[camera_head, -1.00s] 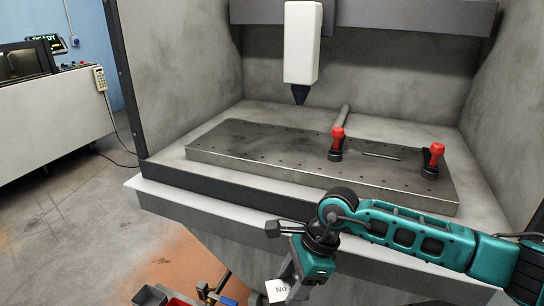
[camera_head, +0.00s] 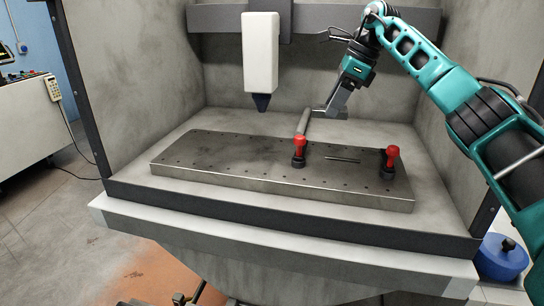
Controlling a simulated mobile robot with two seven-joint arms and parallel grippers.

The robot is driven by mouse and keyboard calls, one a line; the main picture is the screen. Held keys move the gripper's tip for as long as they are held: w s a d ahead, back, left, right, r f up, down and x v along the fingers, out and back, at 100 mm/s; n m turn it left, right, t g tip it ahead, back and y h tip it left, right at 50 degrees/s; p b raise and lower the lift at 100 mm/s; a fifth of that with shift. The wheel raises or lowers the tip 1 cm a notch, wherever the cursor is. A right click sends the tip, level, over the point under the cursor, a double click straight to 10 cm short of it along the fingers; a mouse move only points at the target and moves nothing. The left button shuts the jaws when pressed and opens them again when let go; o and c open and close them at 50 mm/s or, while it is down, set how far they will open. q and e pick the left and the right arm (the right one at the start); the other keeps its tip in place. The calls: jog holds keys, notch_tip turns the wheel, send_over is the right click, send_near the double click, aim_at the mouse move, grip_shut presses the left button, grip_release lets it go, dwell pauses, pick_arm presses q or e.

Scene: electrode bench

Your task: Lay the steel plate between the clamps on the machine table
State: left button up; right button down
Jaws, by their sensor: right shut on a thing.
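My right gripper (camera_head: 329,112) is raised over the back of the machine table (camera_head: 220,181), behind the clamps. It is shut on a thin grey piece that shows almost edge-on at the fingertips, which looks like the steel plate; its outline is hard to make out. The left clamp (camera_head: 299,150) and the right clamp (camera_head: 389,160), both with red tops and dark bases, stand apart on the right half of the table. Between them lies a narrow dark slot or strip (camera_head: 343,159). My left gripper is not in view.
A white machine head (camera_head: 261,55) with a dark tip hangs over the table's back left. The table's left half is bare. A blue round container (camera_head: 500,258) stands at lower right.

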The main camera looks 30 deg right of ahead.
notch_tip(320, 180, up, 5)
send_over(340, 171)
jog(key=d, duration=0.1)
jog(key=shift+m, duration=0.3)
jog(key=f, duration=0.5)
jog(key=f+b, duration=0.1)
jog(key=f, duration=0.4)
jog(key=f+b, duration=0.1)
jog(key=f, duration=0.4)
jog(key=shift+s+d, duration=0.2)
jog(key=shift+s, duration=0.15)
jog(key=shift+f, duration=2.5)
jog(key=shift+f, duration=0.1)
jog(key=shift+c, duration=2.1)
grip_release()
jog(key=v, duration=1.2)
jog(key=shift+p, duration=0.35)
jog(key=shift+a, duration=0.15)
